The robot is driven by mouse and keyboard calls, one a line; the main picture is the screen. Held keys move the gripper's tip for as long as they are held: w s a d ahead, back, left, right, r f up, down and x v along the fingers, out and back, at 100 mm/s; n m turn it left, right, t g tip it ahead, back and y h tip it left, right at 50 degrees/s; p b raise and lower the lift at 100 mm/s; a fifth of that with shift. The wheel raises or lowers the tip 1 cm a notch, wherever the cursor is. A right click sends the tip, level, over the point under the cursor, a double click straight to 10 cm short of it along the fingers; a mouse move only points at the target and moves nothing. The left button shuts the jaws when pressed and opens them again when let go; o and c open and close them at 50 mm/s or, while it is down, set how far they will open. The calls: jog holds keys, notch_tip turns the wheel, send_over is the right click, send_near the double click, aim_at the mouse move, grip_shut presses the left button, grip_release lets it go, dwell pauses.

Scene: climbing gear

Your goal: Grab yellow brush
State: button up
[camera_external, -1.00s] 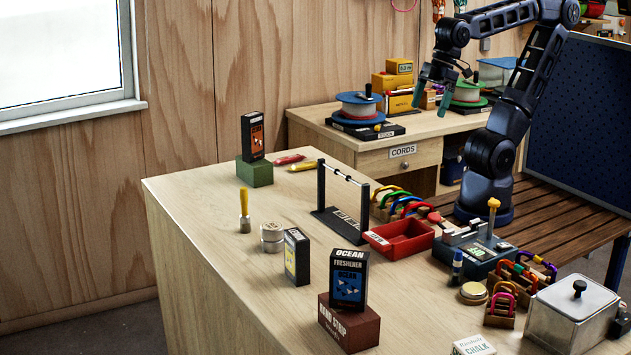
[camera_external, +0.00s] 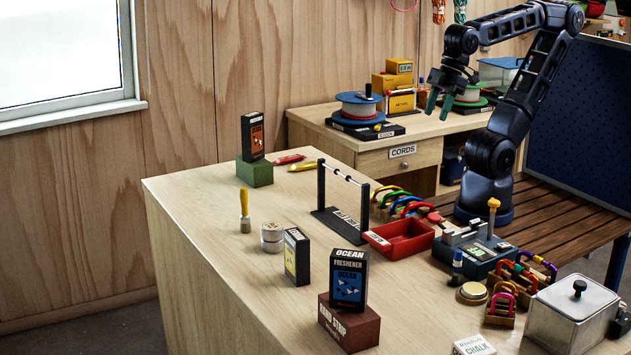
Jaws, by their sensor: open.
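The yellow brush (camera_external: 244,207) stands upright on the left part of the wooden workbench (camera_external: 205,200), yellow handle up and its pale lower end on the bench top. My gripper (camera_external: 438,104) hangs in the air at the upper right, in front of the back desk in the picture, fingers pointing down. It is open and holds nothing. It is far to the right of the brush and well apart from it.
A black frame with a bar (camera_external: 342,195), a red tray (camera_external: 399,240) and carabiner racks stand between my arm and the brush. Bench around the brush's left is clear.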

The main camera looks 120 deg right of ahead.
jog(key=shift+w, duration=0.1)
jog(key=m+g+h, duration=0.2)
jog(key=m+h, duration=0.1)
jog(key=m, duration=0.7)
send_over(242, 203)
jog(key=s+a, duration=0.2)
jog(key=s, duration=0.1)
notch_tip(242, 203, down, 13)
jog(key=shift+d+x, duration=0.15)
jog(key=shift+x, duration=2.45)
jog(key=shift+d+x, duration=0.1)
jog(key=shift+x, duration=2.45)
jog(key=shift+w+r, duration=0.1)
jog(key=shift+w, duration=0.05)
grip_shut()
jog(key=shift+r, duration=0.1)
